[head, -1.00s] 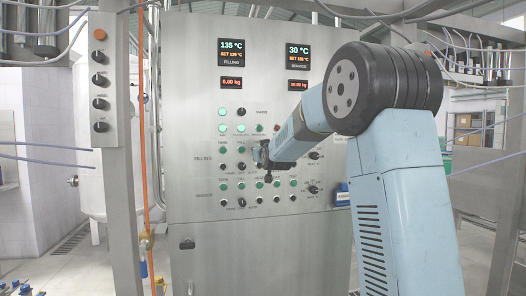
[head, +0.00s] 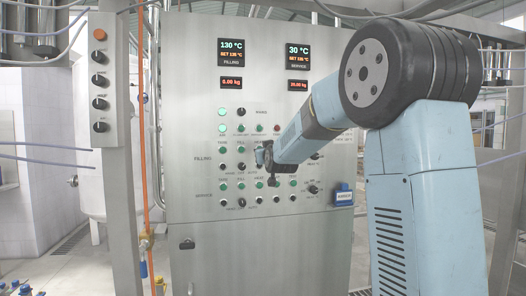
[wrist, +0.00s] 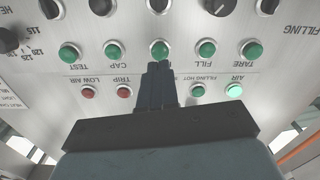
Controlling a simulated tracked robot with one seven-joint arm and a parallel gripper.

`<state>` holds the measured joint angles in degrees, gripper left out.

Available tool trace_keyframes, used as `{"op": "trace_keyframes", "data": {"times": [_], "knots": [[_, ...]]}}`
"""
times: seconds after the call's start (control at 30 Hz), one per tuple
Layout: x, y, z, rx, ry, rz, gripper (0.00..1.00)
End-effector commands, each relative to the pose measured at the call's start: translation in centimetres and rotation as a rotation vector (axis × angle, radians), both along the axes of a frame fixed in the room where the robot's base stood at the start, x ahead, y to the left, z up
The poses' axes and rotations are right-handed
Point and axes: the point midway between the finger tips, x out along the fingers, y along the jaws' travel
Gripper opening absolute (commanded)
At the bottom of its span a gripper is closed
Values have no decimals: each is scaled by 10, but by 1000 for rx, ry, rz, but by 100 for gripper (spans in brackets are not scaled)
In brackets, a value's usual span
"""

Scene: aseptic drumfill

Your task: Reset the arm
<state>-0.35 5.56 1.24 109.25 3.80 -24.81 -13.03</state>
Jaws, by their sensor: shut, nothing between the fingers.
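My gripper (head: 272,181) is in front of the steel control panel (head: 215,120) in the head view, among its lower rows of buttons and knobs. In the wrist view my gripper (wrist: 154,68) is shut and empty, its two dark fingers together. The fingertips point at a green button (wrist: 159,49) in a row of green buttons, between the labels CAP and FILL. I cannot tell whether they touch the panel. The fingers and gripper body hide part of the lower row.
The filling display (head: 231,52) reads 130 °C with SET 135 °C; the service display (head: 298,50) reads 30 °C. A lit green AIR button (wrist: 235,90) shows at right in the wrist view. A steel post with a switch box (head: 100,80) stands left of the panel.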

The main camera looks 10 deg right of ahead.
Motion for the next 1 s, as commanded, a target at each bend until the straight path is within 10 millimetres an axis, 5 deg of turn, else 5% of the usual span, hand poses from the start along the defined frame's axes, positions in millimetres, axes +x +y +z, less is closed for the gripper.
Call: {"op": "trace_keyframes", "data": {"times": [0.57, 0.77, 1.0], "knots": [[-8, 0, 1, 3, 16, 1, 0], [-60, 0, -4, 21, 146, 8, 0], [-154, -2, -30, 54, 371, 7, 0]]}}
